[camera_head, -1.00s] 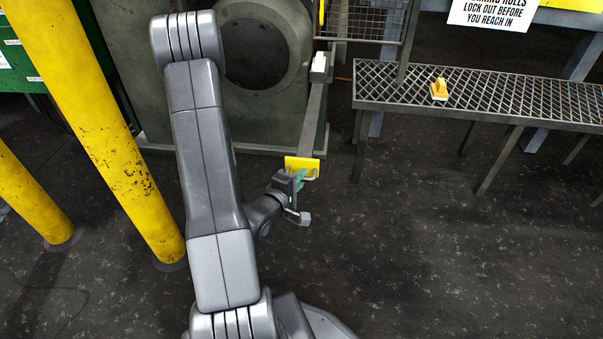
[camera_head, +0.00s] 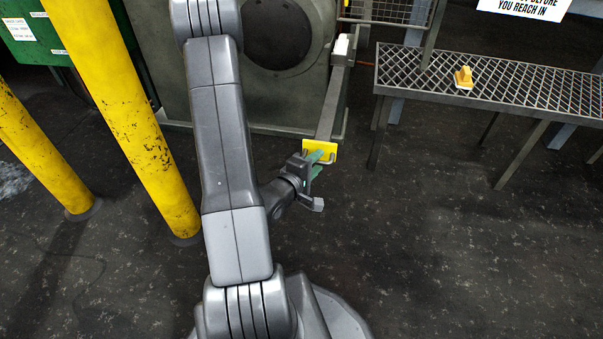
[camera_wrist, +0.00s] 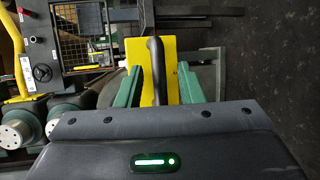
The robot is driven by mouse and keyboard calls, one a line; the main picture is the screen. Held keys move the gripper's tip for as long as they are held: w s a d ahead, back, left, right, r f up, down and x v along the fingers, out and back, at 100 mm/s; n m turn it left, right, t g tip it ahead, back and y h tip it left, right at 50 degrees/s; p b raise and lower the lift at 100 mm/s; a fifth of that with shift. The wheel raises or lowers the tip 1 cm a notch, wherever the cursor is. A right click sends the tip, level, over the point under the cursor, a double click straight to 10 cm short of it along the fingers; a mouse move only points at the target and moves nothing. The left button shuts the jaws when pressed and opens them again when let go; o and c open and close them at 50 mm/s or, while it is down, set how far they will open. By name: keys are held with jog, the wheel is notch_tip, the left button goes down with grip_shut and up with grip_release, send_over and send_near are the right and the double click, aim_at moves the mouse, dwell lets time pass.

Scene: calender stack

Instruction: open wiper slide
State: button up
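The wiper slide shows as a long grey bar (camera_head: 333,105) running out of the machine, with a yellow plate (camera_head: 327,149) and a handle on its near end. In the wrist view the yellow plate (camera_wrist: 135,52) stands behind the dark upright handle (camera_wrist: 156,68). My gripper (camera_head: 318,158) is at the plate in the head view. In the wrist view its two green fingers (camera_wrist: 160,80) stand on either side of the handle, with a gap on each side. It is open and not closed on the handle.
A mesh-topped bench (camera_head: 500,85) stands to the right with a small yellow-and-orange object (camera_head: 464,78) on it. Yellow posts (camera_head: 125,115) stand at the left. The grey-green machine (camera_head: 275,85) is behind the slide.

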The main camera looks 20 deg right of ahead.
jog(key=p+v, duration=0.1)
jog(key=v, duration=1.2)
jog(key=shift+p, duration=0.3)
jog(key=shift+d, duration=0.15)
jog(key=shift+b+x, duration=0.9)
jog(key=shift+x, duration=5.8)
